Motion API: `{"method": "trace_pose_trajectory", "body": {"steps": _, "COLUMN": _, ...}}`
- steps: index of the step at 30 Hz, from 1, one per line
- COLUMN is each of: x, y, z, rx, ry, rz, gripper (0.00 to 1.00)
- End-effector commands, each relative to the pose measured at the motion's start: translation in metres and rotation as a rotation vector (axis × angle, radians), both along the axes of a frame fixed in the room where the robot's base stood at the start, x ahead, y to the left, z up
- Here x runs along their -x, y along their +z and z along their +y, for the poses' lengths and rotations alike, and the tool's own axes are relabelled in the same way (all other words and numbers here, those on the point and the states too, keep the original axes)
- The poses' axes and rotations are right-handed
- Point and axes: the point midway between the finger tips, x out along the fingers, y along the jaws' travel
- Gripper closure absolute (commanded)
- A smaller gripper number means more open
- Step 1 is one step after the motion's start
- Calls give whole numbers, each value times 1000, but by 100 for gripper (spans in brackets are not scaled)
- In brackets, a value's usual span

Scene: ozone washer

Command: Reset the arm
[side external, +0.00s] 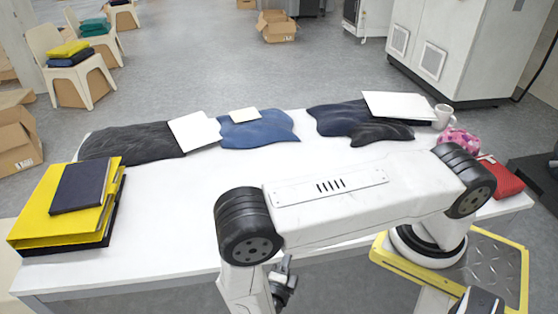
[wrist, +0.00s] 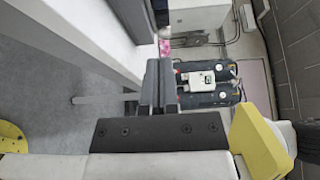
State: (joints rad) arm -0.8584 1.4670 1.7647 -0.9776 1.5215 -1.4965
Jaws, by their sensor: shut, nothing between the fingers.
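My arm reaches from its base at the right of the side view across the front of the white table (side external: 180,262). My gripper (side external: 283,285) hangs low near the table's front edge, partly hidden behind a link of my arm. In the wrist view the fingers of my gripper (wrist: 158,85) are together, with nothing between them. A long white table edge (wrist: 100,35) runs along the left of the wrist view, beside the fingers.
Dark and blue cloths (side external: 258,132) with white sheets lie along the table's back. Yellow and dark binders (side external: 45,212) are stacked at left. A white mug (side external: 443,117), a pink patterned item (side external: 458,140) and a red pouch (side external: 503,180) sit at right. The table's middle is clear.

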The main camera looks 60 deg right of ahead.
Motion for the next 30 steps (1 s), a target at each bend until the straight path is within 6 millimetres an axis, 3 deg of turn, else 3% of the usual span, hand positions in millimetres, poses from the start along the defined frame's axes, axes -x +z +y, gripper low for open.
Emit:
{"method": "trace_pose_trajectory", "body": {"steps": 6, "x": 4, "y": 0, "z": 15, "rx": -1, "ry": 1, "rz": 0, "gripper": 100}}
{"method": "trace_pose_trajectory", "body": {"steps": 17, "x": 4, "y": 3, "z": 16, "rx": -24, "ry": -23, "rz": -19, "gripper": 100}}
{"method": "trace_pose_trajectory", "body": {"steps": 23, "x": 1, "y": 15, "z": 10, "rx": -130, "ry": -131, "rz": -112, "gripper": 100}}
{"method": "trace_pose_trajectory", "body": {"steps": 30, "x": 0, "y": 39, "z": 0, "rx": -333, "ry": -382, "rz": -342, "gripper": 100}}
